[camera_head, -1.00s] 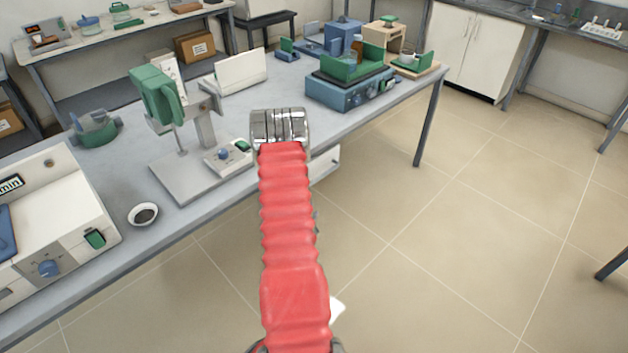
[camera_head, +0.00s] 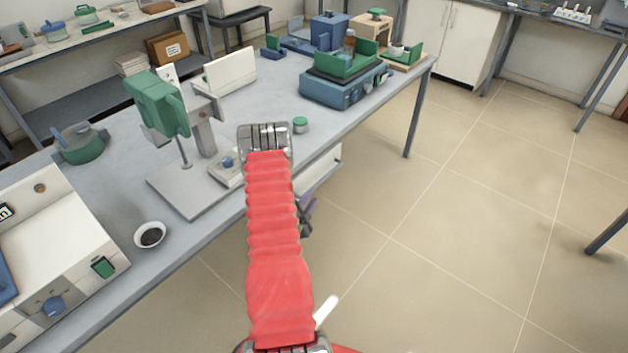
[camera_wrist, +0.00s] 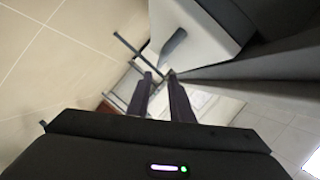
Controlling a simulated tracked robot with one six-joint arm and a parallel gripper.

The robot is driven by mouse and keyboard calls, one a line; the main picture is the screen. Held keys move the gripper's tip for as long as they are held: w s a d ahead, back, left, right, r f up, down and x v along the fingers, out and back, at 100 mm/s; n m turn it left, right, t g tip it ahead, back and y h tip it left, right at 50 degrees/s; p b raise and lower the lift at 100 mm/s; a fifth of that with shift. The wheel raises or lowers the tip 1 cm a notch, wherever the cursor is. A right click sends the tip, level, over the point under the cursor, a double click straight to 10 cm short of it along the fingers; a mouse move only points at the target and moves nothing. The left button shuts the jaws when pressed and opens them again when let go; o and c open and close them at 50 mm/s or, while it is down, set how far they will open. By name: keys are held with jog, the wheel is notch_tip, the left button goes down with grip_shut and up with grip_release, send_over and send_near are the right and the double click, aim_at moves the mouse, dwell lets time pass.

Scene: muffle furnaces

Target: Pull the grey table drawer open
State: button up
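The grey table (camera_head: 222,215) runs diagonally across the head view. Under its front edge, a pale drawer unit (camera_head: 322,170) shows just right of my red arm, which hides part of it. In the wrist view, a pale panel with a dark bar (camera_wrist: 174,42) lies beyond my fingertips; I take it for the drawer front and handle, but cannot be sure. My gripper (camera_wrist: 159,78) has two dark fingers with a gap between them and nothing visible held. In the head view, only a small purple-dark part of it shows beside the arm, below the drawer.
On the table stand a green-headed stand (camera_head: 160,105), a small dark-filled bowl (camera_head: 150,235), a small green-lidded jar (camera_head: 300,125) and a blue device (camera_head: 345,88). A white furnace (camera_head: 50,235) is at left. The floor (camera_head: 450,230) to the right is clear.

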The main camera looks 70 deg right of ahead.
aim_at(322, 179)
jog(key=shift+w, duration=0.1)
jog(key=shift+d, duration=0.1)
jog(key=x, duration=1.3)
jog(key=shift+d+f, duration=0.1)
jog(key=shift+d, duration=0.2)
jog(key=shift+c, duration=0.7)
grip_shut()
jog(key=shift+a, duration=0.1)
